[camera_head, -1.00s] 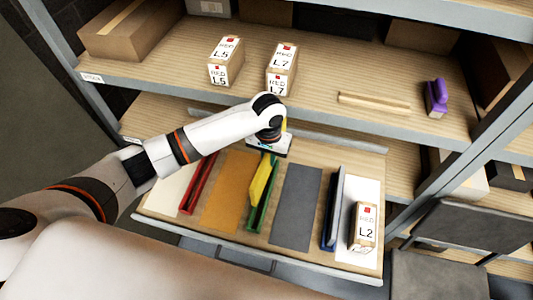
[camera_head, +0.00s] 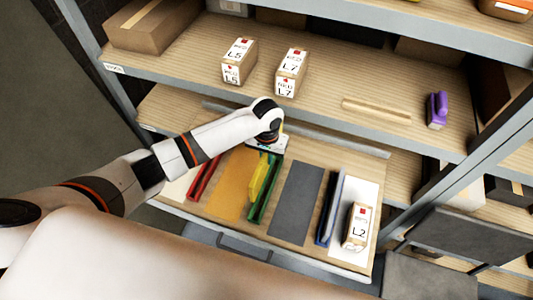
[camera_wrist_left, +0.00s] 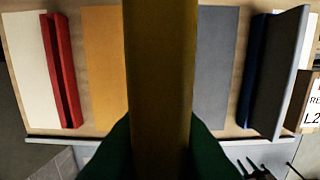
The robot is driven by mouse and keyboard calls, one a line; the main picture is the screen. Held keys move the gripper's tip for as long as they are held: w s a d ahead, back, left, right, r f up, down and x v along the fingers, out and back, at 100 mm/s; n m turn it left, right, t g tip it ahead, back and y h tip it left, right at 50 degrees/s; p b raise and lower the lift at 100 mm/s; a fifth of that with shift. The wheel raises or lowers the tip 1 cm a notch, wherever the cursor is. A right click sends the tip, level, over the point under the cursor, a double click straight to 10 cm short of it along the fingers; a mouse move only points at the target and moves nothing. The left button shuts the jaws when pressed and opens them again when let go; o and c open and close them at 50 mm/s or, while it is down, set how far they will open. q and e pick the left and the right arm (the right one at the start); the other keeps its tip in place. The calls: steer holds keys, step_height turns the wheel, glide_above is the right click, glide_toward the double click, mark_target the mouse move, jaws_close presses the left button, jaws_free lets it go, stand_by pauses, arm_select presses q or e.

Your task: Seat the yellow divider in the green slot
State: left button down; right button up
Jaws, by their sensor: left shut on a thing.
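My left gripper (camera_head: 268,151) is shut on the far end of the yellow divider (camera_head: 261,177), over the drawer board. The green slot (camera_head: 266,197) is a long, narrow green channel on the board. The divider stands on edge along the slot, overlapping its left side in the head view. My right gripper is not in view.
A red slot (camera_head: 204,178) and an orange panel (camera_head: 232,183) lie left of the green slot. A grey panel (camera_head: 296,203), a blue slot with a grey divider (camera_head: 331,207) and an L2 box (camera_head: 358,227) lie right. The shelf edge (camera_head: 300,118) runs behind the gripper.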

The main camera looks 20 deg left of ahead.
mark_target(267, 168)
arm_select(q)
steer(key=shift+f+b, duration=1.25)
steer(key=shift+f, duration=1.55)
steer(key=shift+p, duration=0.4)
steer(key=shift+p, duration=0.65)
steer(key=shift+f+b, duration=0.45)
steer(key=shift+f, duration=0.15)
steer(key=shift+f+b, duration=3.35)
steer(key=shift+f, duration=1.55)
